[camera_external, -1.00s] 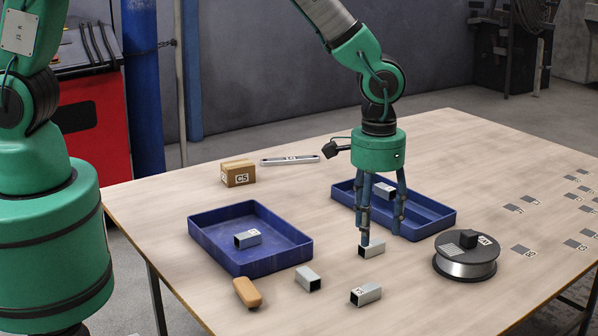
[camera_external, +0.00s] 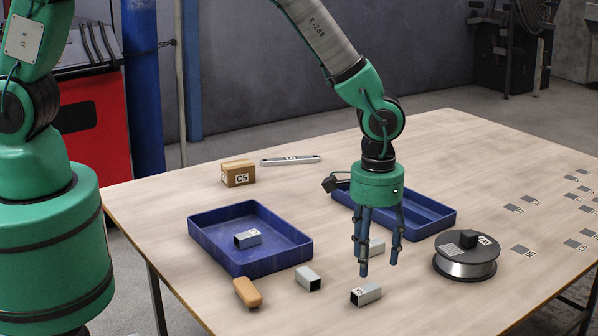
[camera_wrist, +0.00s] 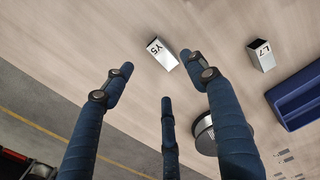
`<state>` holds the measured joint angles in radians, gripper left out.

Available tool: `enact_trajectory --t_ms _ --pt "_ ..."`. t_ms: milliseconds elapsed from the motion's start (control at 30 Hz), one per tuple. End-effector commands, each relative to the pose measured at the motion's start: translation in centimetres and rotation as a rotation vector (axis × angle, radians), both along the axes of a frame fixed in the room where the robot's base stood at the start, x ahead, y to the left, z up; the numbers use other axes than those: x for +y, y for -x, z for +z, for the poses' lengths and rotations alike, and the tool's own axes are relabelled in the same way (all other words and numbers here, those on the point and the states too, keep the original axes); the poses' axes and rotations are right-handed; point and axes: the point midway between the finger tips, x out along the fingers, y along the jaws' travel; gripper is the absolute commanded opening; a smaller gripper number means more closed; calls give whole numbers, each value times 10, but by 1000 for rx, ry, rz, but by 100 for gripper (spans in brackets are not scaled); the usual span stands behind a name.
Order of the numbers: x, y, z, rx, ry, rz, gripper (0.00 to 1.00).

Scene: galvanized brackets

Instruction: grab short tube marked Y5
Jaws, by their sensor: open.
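The short tube marked Y5 (camera_wrist: 161,54) lies on the table in the wrist view, just beyond my fingertips. It is a square silver tube with a white label. In the external view the front tube (camera_external: 366,294) looks like the same one; its label is small there. My gripper (camera_external: 378,264) is open and empty above the table, a little behind and above that tube. In the wrist view its three blue fingers (camera_wrist: 160,76) are spread, with the Y5 tube outside them near the upper tips.
Another tube marked L7 (camera_wrist: 262,55) lies near the right blue tray (camera_external: 432,228); a tube (camera_external: 376,247) shows partly behind my fingers. A tube (camera_external: 308,279) and a tan block (camera_external: 247,292) lie left. A spool (camera_external: 466,268) stands right.

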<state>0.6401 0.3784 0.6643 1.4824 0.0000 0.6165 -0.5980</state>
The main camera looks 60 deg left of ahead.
Motion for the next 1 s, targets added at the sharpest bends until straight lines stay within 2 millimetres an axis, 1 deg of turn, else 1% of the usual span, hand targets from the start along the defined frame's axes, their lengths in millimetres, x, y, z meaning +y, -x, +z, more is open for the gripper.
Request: enact_trajectory --t_ms 33,200,600,733,867,1000 --pt "0 0 -8 1 -1 0 57" --pt "0 0 -22 0 0 0 57" --pt "0 0 -25 0 0 0 57" --pt "1 1 -30 1 -1 0 57" --pt "1 2 -43 2 -1 0 57" --pt "2 2 -60 1 -1 0 57"
